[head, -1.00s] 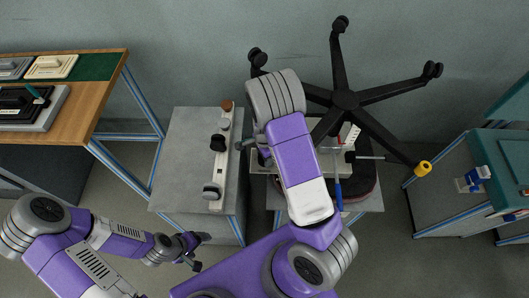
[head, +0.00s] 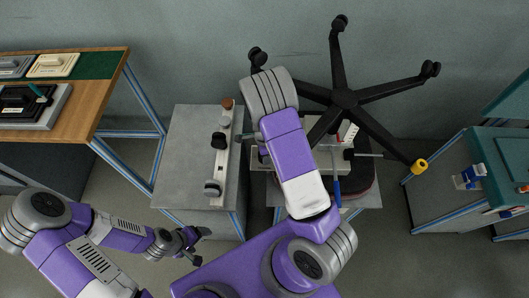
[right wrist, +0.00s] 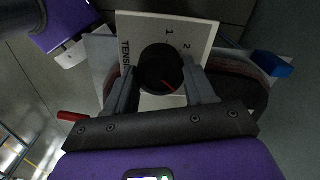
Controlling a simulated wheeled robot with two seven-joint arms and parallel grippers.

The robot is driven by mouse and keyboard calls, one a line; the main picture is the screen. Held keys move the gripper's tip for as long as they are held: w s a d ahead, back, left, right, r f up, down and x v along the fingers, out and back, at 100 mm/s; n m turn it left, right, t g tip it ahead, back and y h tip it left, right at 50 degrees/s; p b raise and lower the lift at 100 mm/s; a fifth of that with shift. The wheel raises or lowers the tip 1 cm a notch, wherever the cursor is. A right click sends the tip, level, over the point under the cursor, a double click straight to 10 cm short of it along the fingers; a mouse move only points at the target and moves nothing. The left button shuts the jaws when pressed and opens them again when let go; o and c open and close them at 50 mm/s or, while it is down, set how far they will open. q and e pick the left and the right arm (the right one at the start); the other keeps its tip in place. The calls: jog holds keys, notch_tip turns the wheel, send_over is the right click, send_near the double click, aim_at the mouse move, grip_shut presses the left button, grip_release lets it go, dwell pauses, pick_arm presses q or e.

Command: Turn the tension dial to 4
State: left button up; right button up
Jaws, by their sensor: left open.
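The tension dial (right wrist: 160,68) is a round black knob with a red pointer line on a white panel (right wrist: 205,30) in the right wrist view. The panel shows "TENS…", 1 and 2; other marks are hidden behind a finger. The red line points to the lower right of the picture. My right gripper (right wrist: 160,82) has one finger on each side of the knob, close against it; I cannot tell whether both touch. In the head view my right forearm hides the dial.
An upturned black chair base (head: 345,98) stands behind my right arm. A grey table (head: 185,165) carries a white rail with black fittings (head: 219,150). A wooden bench (head: 95,100) is at left, a teal-topped table (head: 510,155) at right. A blue-handled tool (head: 337,190) lies near my right arm.

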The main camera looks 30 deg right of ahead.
jog(key=o, duration=0.4)
jog(key=shift+o, duration=0.2)
notch_tip(320, 180, up, 8)
jog(key=shift+f+p, duration=0.15)
jog(key=shift+p, duration=1.05)
jog(key=shift+f, duration=0.15)
notch_tip(320, 180, down, 8)
jog(key=b, duration=0.2)
jog(key=shift+b, duration=0.3)
jog(key=shift+r, duration=0.25)
jog(key=shift+n, duration=0.4)
jog(key=shift+r, duration=0.1)
